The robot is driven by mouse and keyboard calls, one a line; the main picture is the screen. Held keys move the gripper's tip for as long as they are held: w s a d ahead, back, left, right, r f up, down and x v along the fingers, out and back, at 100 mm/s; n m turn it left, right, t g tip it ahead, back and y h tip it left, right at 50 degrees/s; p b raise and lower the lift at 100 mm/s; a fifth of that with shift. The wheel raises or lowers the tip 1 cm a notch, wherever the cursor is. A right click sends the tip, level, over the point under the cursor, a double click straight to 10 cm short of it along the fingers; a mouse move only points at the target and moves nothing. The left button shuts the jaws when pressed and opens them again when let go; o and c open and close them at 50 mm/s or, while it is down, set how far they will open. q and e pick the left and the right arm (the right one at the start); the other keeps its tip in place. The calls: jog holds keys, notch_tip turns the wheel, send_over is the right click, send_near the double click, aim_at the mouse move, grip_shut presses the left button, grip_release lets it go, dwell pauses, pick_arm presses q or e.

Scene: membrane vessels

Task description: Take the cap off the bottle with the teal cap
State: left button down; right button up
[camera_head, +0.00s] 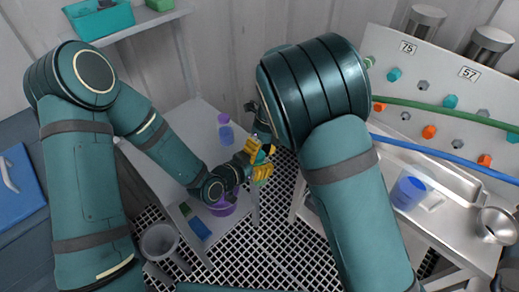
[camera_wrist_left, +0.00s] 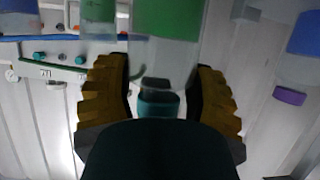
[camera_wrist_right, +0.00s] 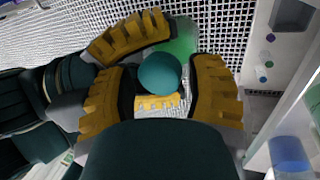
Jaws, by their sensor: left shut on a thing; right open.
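The bottle with the teal cap shows in the left wrist view, upside down there, with green contents (camera_wrist_left: 165,18), a clear neck and the teal cap (camera_wrist_left: 158,104). My left gripper (camera_head: 258,161) is shut on this bottle, in the air beside the white table. In the right wrist view the teal cap (camera_wrist_right: 160,73) faces the camera, with green contents behind it. My right gripper (camera_wrist_right: 165,95) is open, its fingers on either side of the cap with gaps; contact cannot be seen. The left gripper's yellow fingers show behind. My right arm partly hides the right gripper in the head view.
A purple-capped bottle with blue contents (camera_head: 226,135) stands on the white table (camera_head: 200,112). A purple bowl (camera_head: 222,207) and sponge (camera_head: 200,229) lie lower, near a grey pitcher (camera_head: 158,241). A pegboard panel (camera_head: 440,85) with hoses and a blue beaker (camera_head: 408,192) are at right.

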grip_shut()
jog(key=n+g+h, duration=0.1)
jog(key=n, duration=0.5)
jog(key=shift+a+n, duration=0.1)
jog(key=shift+n, duration=0.2)
jog(key=shift+o, duration=0.8)
grip_release()
